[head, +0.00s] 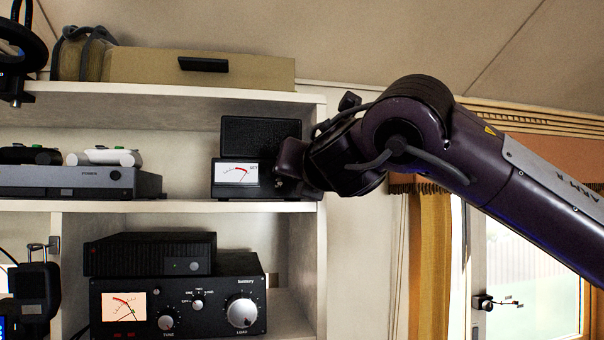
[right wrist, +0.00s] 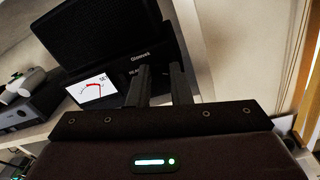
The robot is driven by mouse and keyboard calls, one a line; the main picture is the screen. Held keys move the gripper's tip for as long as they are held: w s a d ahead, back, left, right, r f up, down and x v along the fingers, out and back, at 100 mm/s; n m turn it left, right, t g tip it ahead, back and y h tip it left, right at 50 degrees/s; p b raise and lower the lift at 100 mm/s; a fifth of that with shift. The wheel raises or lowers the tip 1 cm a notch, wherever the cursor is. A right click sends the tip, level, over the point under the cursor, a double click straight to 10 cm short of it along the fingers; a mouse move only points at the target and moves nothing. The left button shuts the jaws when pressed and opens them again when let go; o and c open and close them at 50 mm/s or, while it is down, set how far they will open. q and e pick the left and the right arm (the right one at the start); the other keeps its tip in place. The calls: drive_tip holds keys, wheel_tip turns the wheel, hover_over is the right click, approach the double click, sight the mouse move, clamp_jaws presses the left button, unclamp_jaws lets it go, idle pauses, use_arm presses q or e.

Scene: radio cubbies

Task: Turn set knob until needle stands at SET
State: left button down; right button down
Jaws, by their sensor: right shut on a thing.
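A small black meter unit (head: 262,189) with a white meter face (head: 236,173) sits at the right end of the middle shelf. Its face has a red arc and a SET mark at the upper right; the needle is too small to place exactly. My right gripper (head: 284,176) is at the unit's front, right of the face. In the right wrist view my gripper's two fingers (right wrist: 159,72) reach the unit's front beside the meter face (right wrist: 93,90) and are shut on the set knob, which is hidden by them.
A black speaker-like box (head: 262,137) stands behind and above the meter. A grey console (head: 80,182) with controllers is left along the shelf. Below sits a larger black tuner (head: 200,318) with knobs. A khaki case (head: 200,68) lies on the top shelf.

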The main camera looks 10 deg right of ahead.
drive_tip(key=c, duration=1.6)
unclamp_jaws()
drive_tip(key=shift+w, duration=0.1)
drive_tip(key=s+b, duration=0.4)
drive_tip(key=s, duration=0.3)
drive_tip(key=shift+s+d, duration=0.15)
drive_tip(key=shift+s, duration=0.2)
